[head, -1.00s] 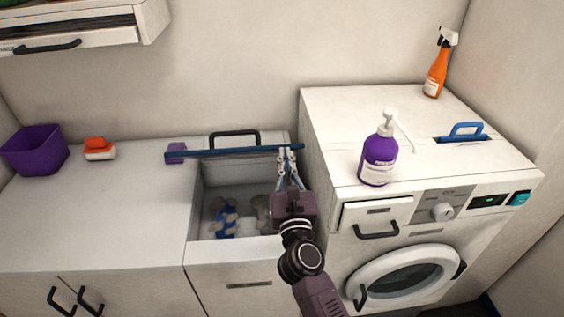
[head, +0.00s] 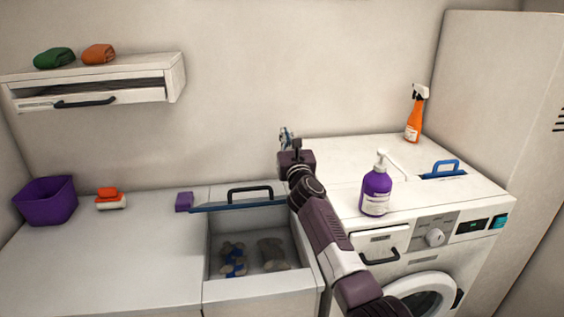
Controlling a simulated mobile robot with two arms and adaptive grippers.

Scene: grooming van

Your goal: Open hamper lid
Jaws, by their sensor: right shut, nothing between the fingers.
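The hamper (head: 262,297) is a white bin set into the counter, left of the washing machine. Its lid (head: 240,206) has a blue edge and a black handle (head: 250,191); it is raised at the back, and the bin's front part is uncovered. Inside lie a blue and grey toy-like item (head: 233,262) and a grey-brown item (head: 272,252). My right gripper (head: 287,134) is above and behind the hamper's right side, apart from the handle, shut and empty. My left gripper is out of view.
A purple pump bottle (head: 376,193), an orange spray bottle (head: 413,117) and a blue handle (head: 444,168) are on the washing machine (head: 440,258). A purple bin (head: 47,204) and an orange-and-white item (head: 110,202) stand on the left counter. A wall drawer (head: 100,92) hangs above.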

